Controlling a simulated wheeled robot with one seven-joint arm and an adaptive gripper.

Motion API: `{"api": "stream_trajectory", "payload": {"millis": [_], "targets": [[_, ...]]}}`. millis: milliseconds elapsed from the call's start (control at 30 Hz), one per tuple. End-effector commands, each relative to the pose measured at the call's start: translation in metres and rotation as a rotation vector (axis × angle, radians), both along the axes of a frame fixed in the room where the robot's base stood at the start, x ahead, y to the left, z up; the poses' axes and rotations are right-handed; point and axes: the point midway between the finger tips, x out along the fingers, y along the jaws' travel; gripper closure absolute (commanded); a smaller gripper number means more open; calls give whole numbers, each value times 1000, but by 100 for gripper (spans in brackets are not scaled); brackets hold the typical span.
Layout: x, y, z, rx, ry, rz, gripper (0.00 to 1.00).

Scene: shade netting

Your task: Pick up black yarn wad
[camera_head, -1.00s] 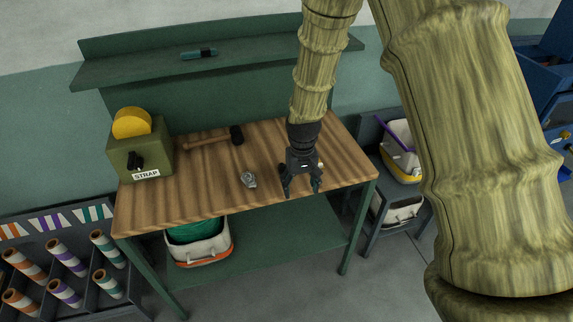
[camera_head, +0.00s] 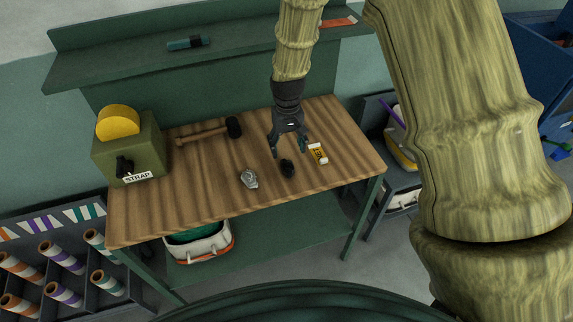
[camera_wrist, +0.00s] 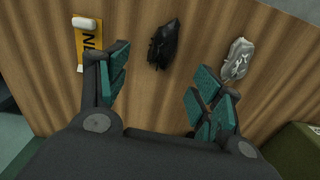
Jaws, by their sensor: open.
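The black yarn wad (camera_head: 288,168) lies on the wooden tabletop, between a grey crumpled wad and a yellow labelled item. In the wrist view the black wad (camera_wrist: 162,44) sits ahead of the fingertips, near the middle between them. My gripper (camera_head: 289,150) is open and empty over the table, just behind the wad in the head view. Its teal-padded fingers (camera_wrist: 162,82) are spread wide in the wrist view, and nothing is between them.
The grey wad (camera_head: 249,178) and the yellow item (camera_head: 318,153) flank the black wad on the table (camera_head: 200,205). A mallet (camera_head: 210,131) lies farther back. A green strap dispenser (camera_head: 130,158) stands at the left. A shelf (camera_head: 130,65) runs behind.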

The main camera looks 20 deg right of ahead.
Motion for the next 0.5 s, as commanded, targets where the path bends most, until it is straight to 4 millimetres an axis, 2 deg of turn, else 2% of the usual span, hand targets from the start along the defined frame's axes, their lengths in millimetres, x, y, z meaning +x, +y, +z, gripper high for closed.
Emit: {"api": "stream_trajectory", "payload": {"millis": [200,500], "targets": [[0,0,-19,0,1,-1,34],[0,2,-29,0,0,2,34]]}}
